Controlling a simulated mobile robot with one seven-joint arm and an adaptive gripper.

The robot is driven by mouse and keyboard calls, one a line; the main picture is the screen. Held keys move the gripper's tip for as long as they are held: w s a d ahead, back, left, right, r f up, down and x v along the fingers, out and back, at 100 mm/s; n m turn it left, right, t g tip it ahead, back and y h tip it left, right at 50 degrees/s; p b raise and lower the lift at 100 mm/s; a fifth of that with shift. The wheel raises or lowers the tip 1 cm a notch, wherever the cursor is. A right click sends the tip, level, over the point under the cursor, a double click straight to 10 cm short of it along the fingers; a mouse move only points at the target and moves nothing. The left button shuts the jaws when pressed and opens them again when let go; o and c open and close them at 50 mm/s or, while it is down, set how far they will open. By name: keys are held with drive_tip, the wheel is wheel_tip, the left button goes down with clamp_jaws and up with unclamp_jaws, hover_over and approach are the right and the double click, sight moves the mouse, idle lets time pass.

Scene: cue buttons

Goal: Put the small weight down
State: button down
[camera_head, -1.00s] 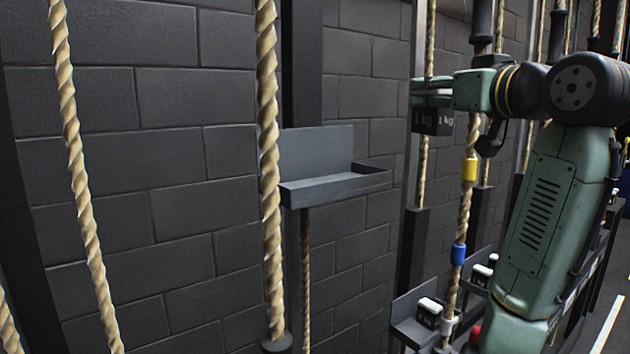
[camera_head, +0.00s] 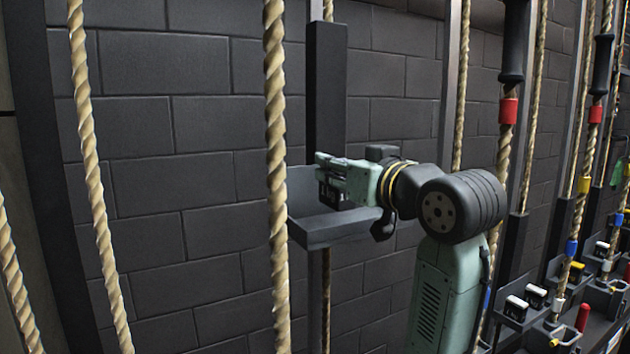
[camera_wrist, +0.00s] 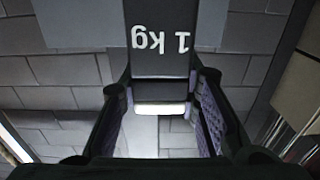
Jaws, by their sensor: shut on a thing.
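The small black weight (camera_head: 330,190), marked 1 kg, is in my gripper (camera_head: 326,165) above the grey wall tray (camera_head: 345,234). In the wrist view the weight (camera_wrist: 160,55) fills the gap between the two fingers of my gripper (camera_wrist: 160,92), its lettering upside down. My gripper is shut on it. In the head view the weight is in front of the tray's back plate and above its floor. The tray's front lip and the angle hide whether the weight's bottom touches the floor.
A thick rope (camera_head: 275,180) hangs just left of the tray, in front of its left end. Another rope (camera_head: 92,160) hangs farther left. At the lower right, a low tray holds small weights (camera_head: 515,309). A dark brick wall (camera_head: 210,190) stands behind.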

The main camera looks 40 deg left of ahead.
drive_tip(key=s+a, duration=0.1)
drive_tip(key=s+a+f+p, duration=0.1)
drive_tip(key=a, duration=0.1)
drive_tip(key=shift+s+a+f, duration=0.15)
drive_tip(key=shift+a+f, duration=0.05)
drive_tip(key=shift+f+p, duration=0.55)
drive_tip(key=shift+f, duration=0.55)
drive_tip(key=shift+d, duration=0.1)
drive_tip(key=shift+f, duration=0.15)
drive_tip(key=c, duration=1.2)
unclamp_jaws()
drive_tip(key=shift+f, duration=0.1)
